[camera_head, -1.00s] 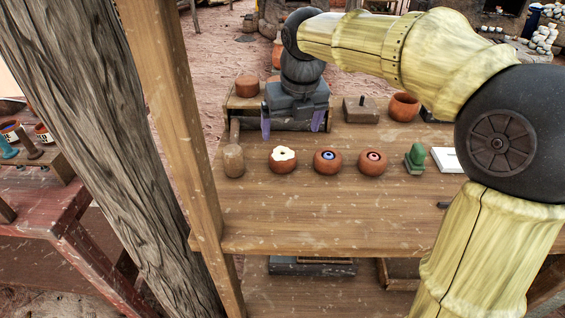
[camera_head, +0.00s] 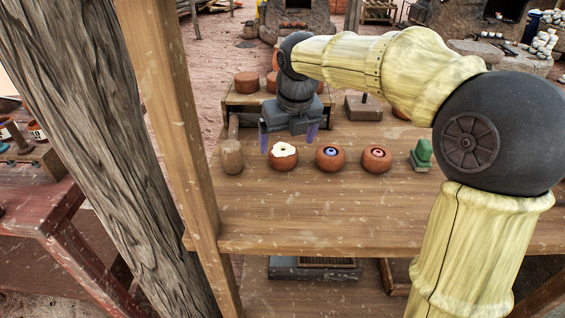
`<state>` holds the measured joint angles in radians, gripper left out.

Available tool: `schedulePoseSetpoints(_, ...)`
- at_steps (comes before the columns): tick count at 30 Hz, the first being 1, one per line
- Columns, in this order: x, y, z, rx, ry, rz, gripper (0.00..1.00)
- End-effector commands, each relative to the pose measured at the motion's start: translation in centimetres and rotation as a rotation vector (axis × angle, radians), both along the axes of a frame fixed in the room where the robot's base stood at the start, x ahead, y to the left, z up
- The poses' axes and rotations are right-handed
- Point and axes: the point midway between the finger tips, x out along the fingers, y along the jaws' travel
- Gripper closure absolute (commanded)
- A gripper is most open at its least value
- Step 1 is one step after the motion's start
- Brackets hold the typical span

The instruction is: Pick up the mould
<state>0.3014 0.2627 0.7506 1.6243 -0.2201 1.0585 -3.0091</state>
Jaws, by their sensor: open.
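My gripper (camera_head: 288,137) is open, fingers pointing down, above the back of the wooden table (camera_head: 330,215). Nothing shows between its fingers. A round terracotta piece with a white flower-shaped top (camera_head: 283,156) sits just in front of and below it. Two similar pieces stand to its right, one with a blue ring (camera_head: 330,158) and one with a red ring (camera_head: 376,159). A brown block with an upright peg (camera_head: 362,108) lies behind, to the right of my gripper. I cannot tell for sure which piece is the mould.
A tan rounded cylinder (camera_head: 232,157) stands at the left and a green figure-like piece (camera_head: 421,155) at the right. A low wooden stand (camera_head: 243,99) with terracotta pieces is behind my gripper. A wooden post (camera_head: 175,120) rises at the left. The table's front is clear.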

Motion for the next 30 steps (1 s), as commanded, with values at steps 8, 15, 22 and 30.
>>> schedulePoseSetpoints(8, 0.0, 0.0, 0.0, 0.000, 0.000, -0.001, 0.11)
schedulePoseSetpoints(15, 0.5, 0.9, -2.2, 0.001, 0.001, 0.008, 0.11)
schedulePoseSetpoints(22, 1.4, 1.3, -4.8, 0.001, 0.000, 0.004, 0.11)
schedulePoseSetpoints(30, 1.5, 1.2, -4.9, 0.000, 0.000, 0.000, 0.11)
